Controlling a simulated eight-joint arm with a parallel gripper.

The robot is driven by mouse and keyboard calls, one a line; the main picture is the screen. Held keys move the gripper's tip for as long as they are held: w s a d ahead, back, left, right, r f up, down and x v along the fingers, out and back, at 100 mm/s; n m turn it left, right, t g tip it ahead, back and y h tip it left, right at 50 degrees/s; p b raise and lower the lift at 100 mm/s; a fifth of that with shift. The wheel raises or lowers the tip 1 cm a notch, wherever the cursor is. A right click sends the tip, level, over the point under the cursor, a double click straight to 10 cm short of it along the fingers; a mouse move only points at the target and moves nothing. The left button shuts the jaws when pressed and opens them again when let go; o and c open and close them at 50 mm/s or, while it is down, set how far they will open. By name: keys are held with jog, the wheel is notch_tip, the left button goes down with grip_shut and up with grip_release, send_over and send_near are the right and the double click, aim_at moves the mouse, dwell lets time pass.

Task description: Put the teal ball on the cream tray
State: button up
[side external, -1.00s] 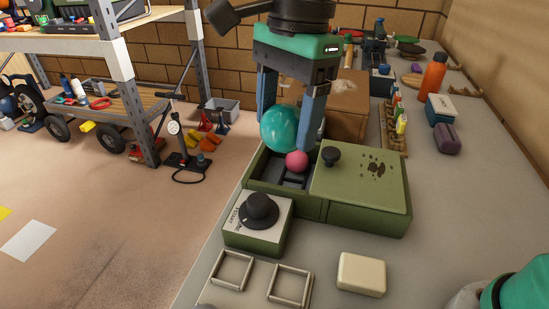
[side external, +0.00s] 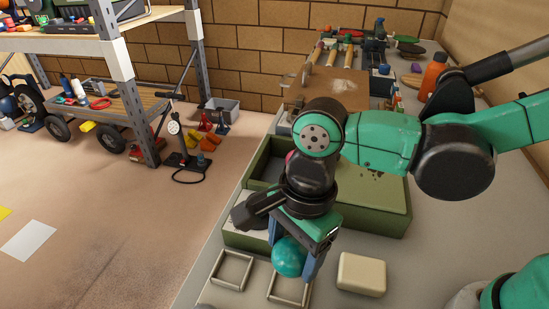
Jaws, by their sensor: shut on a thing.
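The teal ball (side external: 288,257) is between the fingers of my gripper (side external: 291,264), which is shut on it. My gripper points down at the near end of the bench. In the picture the ball overlaps the far edge of the right one of two pale square frames (side external: 287,301); its height above it is hard to tell. These cream-grey frames may be the cream tray; the left one (side external: 226,286) is empty. A plain cream block (side external: 361,274) lies to the right of my gripper.
The green box (side external: 375,205) stands behind my gripper, its open part on the left. A pink ball (side external: 289,155) shows slightly beside my arm. An orange bottle (side external: 433,77) and a brown box (side external: 345,86) stand farther back. The bench's left edge is close.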

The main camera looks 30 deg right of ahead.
jog(key=shift+f, duration=2.75)
jog(key=shift+f, duration=0.45)
jog(key=o, duration=1.4)
